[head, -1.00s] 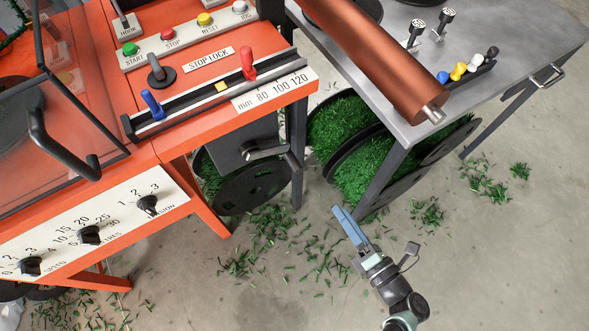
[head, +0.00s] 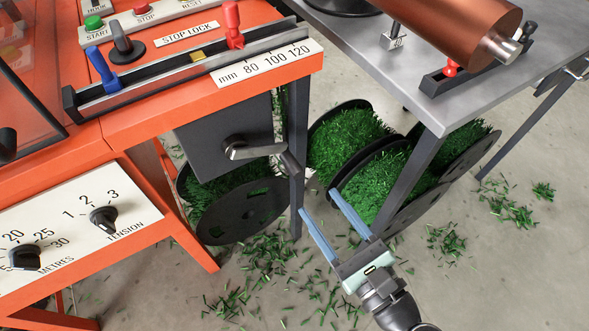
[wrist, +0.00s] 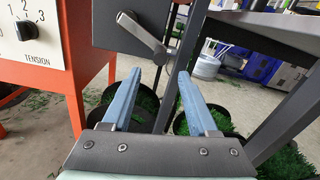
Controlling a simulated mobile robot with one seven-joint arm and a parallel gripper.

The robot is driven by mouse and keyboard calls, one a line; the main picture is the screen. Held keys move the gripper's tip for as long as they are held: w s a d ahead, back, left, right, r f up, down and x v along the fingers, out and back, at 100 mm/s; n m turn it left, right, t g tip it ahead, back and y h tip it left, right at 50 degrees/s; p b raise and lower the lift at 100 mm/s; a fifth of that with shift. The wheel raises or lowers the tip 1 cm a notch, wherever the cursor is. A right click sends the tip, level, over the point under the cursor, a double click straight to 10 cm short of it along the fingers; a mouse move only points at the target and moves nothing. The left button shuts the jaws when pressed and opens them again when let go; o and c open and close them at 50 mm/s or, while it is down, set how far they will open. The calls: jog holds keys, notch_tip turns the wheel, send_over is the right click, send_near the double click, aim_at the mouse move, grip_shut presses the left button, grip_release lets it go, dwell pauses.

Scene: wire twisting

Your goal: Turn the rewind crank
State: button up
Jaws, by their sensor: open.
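The rewind crank (head: 250,151) is a grey metal arm with a dark handle at its right end. It sticks out from a dark grey box (head: 215,125) under the orange machine, above a reel of green material (head: 240,205). In the wrist view the crank (wrist: 141,32) slants down to the right, ahead of and above the fingers. My gripper (head: 325,213) is open and empty, with two blue fingers, below and to the right of the crank and apart from it. The gripper (wrist: 152,78) also shows in the wrist view with a clear gap between its fingertips.
The orange machine's leg (head: 298,150) stands just right of the crank. A grey table (head: 420,85) with a copper roll is at the right, its leg (head: 408,180) beside my fingers. Green reels (head: 345,140) stand beneath it. The floor is strewn with green clippings.

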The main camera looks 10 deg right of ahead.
aim_at(295, 168)
jog(key=b+x, duration=0.2)
jog(key=x, duration=0.8)
jog(key=shift+f, duration=0.1)
grip_shut()
dwell(1.1)
